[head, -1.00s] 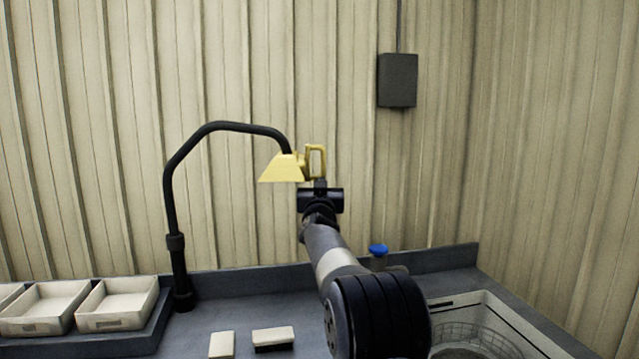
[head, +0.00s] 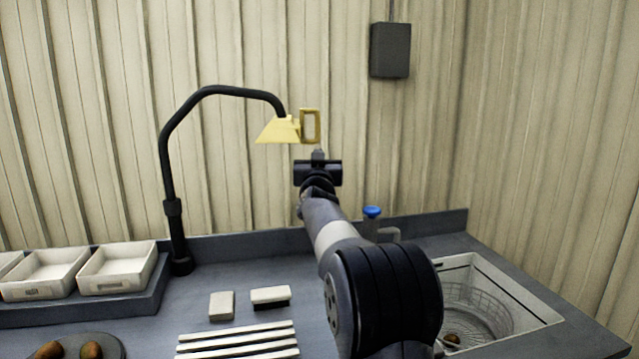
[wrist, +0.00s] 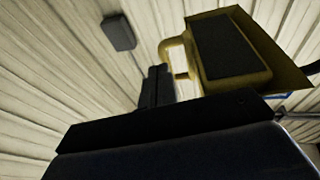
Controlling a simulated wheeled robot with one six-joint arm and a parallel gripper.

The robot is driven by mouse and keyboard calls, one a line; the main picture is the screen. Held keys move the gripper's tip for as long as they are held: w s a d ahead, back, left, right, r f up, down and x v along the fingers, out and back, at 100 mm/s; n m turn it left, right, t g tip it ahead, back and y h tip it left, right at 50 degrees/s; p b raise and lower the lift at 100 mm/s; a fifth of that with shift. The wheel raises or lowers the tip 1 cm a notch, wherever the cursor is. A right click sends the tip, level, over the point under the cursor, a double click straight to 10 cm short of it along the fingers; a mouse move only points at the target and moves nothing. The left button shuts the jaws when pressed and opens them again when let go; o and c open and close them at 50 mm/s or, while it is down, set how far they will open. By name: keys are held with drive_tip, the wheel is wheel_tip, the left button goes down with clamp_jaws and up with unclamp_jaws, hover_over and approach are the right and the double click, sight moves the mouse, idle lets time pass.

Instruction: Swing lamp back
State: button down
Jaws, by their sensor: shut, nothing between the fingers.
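The lamp has a yellow shade (head: 277,131) hanging from a black bent arm (head: 207,94) on an upright post at the left of the counter. A yellow loop handle (head: 310,126) sticks out from the shade's right side. My gripper (head: 318,155) is shut and empty, just below the handle in the head view. In the wrist view, my gripper's fingers (wrist: 157,86) are close to the left of the handle (wrist: 176,58), with the shade (wrist: 270,40) to the right. I cannot tell whether the fingers touch the handle.
White trays (head: 118,290) stand on a ledge at the left. Two small blocks, white slats (head: 238,341) and a plate with potatoes (head: 110,346) lie on the counter. A sink (head: 530,313) with a wire basket and a blue-topped tap (head: 372,212) are at the right. A grey box (head: 390,50) hangs on the wall.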

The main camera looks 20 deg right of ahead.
drive_tip(key=b+v, duration=0.2)
drive_tip(key=v, duration=0.6)
drive_tip(key=shift+d+f, duration=0.2)
drive_tip(key=shift+d, duration=0.2)
drive_tip(key=a+p+x, duration=0.1)
drive_tip(key=p+x, duration=0.3)
drive_tip(key=x, duration=0.8)
drive_tip(key=shift+w, duration=0.6)
drive_tip(key=shift+d, duration=0.1)
